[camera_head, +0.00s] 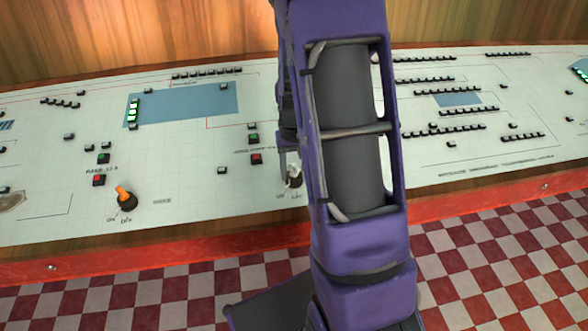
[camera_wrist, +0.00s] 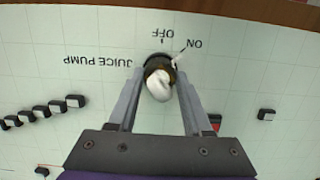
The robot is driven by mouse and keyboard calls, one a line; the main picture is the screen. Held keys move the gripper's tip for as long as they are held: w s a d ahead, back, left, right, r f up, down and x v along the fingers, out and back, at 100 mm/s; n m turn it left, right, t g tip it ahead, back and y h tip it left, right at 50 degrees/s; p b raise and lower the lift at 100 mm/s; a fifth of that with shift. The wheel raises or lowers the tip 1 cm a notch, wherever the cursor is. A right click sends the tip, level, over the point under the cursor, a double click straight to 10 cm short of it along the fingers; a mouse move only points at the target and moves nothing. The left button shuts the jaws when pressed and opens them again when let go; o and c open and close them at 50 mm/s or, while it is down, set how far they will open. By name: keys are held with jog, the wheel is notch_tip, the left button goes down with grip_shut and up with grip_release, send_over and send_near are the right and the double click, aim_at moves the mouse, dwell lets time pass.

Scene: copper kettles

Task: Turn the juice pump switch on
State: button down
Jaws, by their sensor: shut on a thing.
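The juice pump switch is a knob with a white handle (camera_wrist: 160,86) on a dark round base, next to the upside-down "JUICE PUMP" lettering in the wrist view. "OFF" and "ON" are printed beyond it, with a short line running toward "ON". My gripper (camera_wrist: 159,74) is shut on the knob, one finger on each side. In the head view the switch (camera_head: 296,181) shows beside my arm, partly hidden by it. Which mark the handle points to, I cannot tell.
A similar switch with an orange handle (camera_head: 123,194) is on the panel at left. A red button (camera_head: 256,159) and a green button (camera_head: 253,138) are left of my arm. The console panel (camera_head: 200,195) has a red front edge (camera_head: 160,252) above a checkered floor.

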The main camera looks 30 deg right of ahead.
dwell(0.4)
jog(key=shift+c, duration=1.7)
grip_release()
jog(key=shift+r, duration=0.15)
notch_tip(320, 180, up, 17)
jog(key=p, duration=0.2)
jog(key=shift+r, duration=0.1)
